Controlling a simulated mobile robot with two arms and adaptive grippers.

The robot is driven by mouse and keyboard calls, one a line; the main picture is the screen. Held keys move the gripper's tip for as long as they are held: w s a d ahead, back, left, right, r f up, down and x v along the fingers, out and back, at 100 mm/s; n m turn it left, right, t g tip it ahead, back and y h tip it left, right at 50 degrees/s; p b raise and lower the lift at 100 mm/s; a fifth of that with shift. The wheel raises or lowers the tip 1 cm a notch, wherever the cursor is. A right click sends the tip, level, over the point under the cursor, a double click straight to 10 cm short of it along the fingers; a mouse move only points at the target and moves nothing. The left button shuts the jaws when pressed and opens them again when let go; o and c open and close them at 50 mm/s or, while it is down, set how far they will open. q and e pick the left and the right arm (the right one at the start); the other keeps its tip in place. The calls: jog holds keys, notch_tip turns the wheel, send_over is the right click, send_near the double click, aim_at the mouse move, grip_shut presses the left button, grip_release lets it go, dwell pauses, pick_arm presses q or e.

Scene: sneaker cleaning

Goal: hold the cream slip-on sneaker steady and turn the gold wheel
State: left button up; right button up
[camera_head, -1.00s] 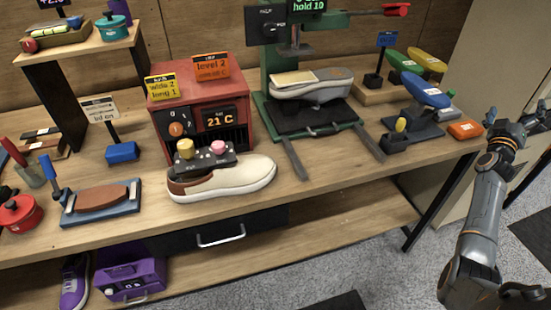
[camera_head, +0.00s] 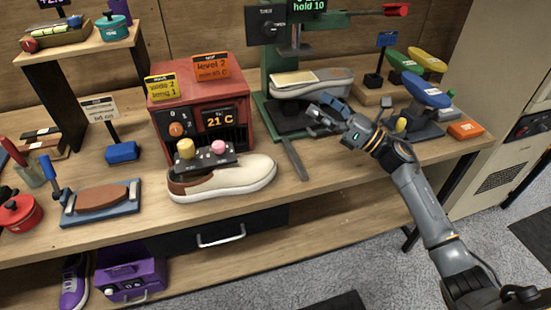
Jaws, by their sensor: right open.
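The cream slip-on sneaker (camera_head: 238,180) lies on the bench in front of the red heater box, its brown heel to the left. A dark stretcher block (camera_head: 205,163) sits in its opening, with a gold wheel (camera_head: 186,148) on the left and a pink knob (camera_head: 218,147) on the right. My right gripper (camera_head: 325,113) is open and empty, to the right of the sneaker and apart from it, in front of the green press. My left gripper is not in view.
The green press (camera_head: 271,75) holds a grey shoe (camera_head: 320,82) behind my right gripper. The red heater box (camera_head: 200,110) stands behind the sneaker. The bench front beside the sneaker's toe is clear.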

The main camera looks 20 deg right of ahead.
aim_at(223, 153)
jog(key=s+a+f+n+g, duration=0.3)
jog(key=a+f+n+g, duration=0.1)
jog(key=a+f, duration=0.15)
jog(key=s+a+f+n+g, duration=0.3)
jog(key=a+f+g, duration=0.1)
jog(key=a, duration=0.3)
jog(key=shift+y, duration=0.4)
jog(key=x, duration=1.2)
jog(key=shift+w, duration=0.2)
jog(key=shift+c, duration=0.4)
jog(key=c, duration=1.5)
jog(key=o, duration=1.6)
jog(key=c, duration=1.3)
